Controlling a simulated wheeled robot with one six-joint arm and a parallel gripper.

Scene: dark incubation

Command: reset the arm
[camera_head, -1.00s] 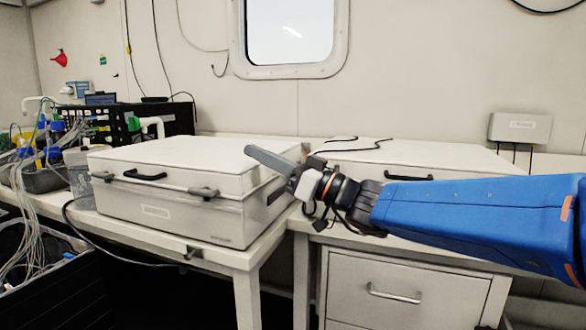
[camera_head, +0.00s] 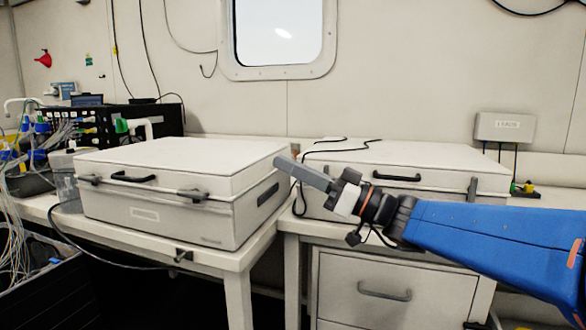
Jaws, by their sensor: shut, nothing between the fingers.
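My gripper (camera_head: 287,162) is at the end of my blue arm, which reaches in from the right edge of the head view. Its grey fingers point up and to the left and are shut with nothing between them. The fingertips show in front of the gap between two white lidded boxes, at the right edge of the left box (camera_head: 150,213). I cannot tell whether they touch it. My arm hides part of the right box (camera_head: 440,182) and its front face.
The left box stands closed on a white table (camera_head: 225,252). The right box is closed on a cabinet with a drawer (camera_head: 390,278). Black equipment (camera_head: 150,112) and many cables stand at the left. A window (camera_head: 280,38) is in the back wall. A loose cable lies on the right box.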

